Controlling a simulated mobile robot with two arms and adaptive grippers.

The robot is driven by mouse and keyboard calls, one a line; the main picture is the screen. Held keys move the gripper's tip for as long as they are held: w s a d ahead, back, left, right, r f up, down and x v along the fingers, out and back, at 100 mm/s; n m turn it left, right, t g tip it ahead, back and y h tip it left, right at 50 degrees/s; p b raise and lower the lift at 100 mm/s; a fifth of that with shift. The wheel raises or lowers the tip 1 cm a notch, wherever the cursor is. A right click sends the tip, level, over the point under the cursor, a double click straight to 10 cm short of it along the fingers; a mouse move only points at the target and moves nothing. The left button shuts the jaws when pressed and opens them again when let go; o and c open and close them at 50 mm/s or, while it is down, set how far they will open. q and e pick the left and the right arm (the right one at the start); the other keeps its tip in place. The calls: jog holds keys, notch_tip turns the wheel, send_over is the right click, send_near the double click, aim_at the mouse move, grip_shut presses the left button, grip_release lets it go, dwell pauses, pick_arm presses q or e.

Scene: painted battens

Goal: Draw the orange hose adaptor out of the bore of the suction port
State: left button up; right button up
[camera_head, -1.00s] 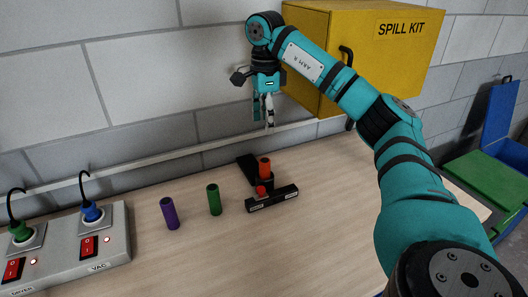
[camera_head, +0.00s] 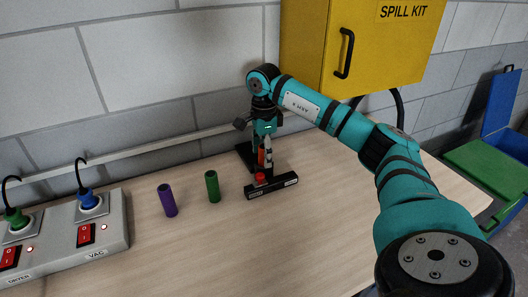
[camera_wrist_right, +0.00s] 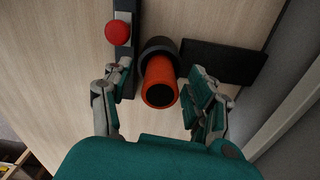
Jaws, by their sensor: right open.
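The orange hose adaptor (camera_wrist_right: 160,82) stands in the dark round bore of the suction port (camera_wrist_right: 157,46) in the right wrist view. In the head view the orange adaptor (camera_head: 261,158) is partly hidden behind my right gripper (camera_head: 265,152). My right gripper (camera_wrist_right: 155,105) is open, with one finger on each side of the adaptor. I see a gap between the adaptor and the fingers. The port's black base (camera_head: 285,184) carries a red knob (camera_head: 261,177), which also shows in the wrist view (camera_wrist_right: 118,32). My left gripper is not in view.
A purple tube (camera_head: 167,200) and a green tube (camera_head: 212,187) stand to the left on the wooden bench (camera_head: 230,245). A switch box (camera_head: 110,238) with plugged cables is at far left. A yellow spill kit cabinet (camera_head: 375,50) hangs on the wall behind.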

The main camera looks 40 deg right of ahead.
jog(key=shift+c, duration=0.4)
grip_shut()
jog(key=shift+r, duration=0.1)
jog(key=shift+r, duration=0.1)
jog(key=shift+r+p, duration=2.45)
jog(key=shift+r, duration=0.3)
notch_tip(320, 180, up, 3)
jog(key=p, duration=0.3)
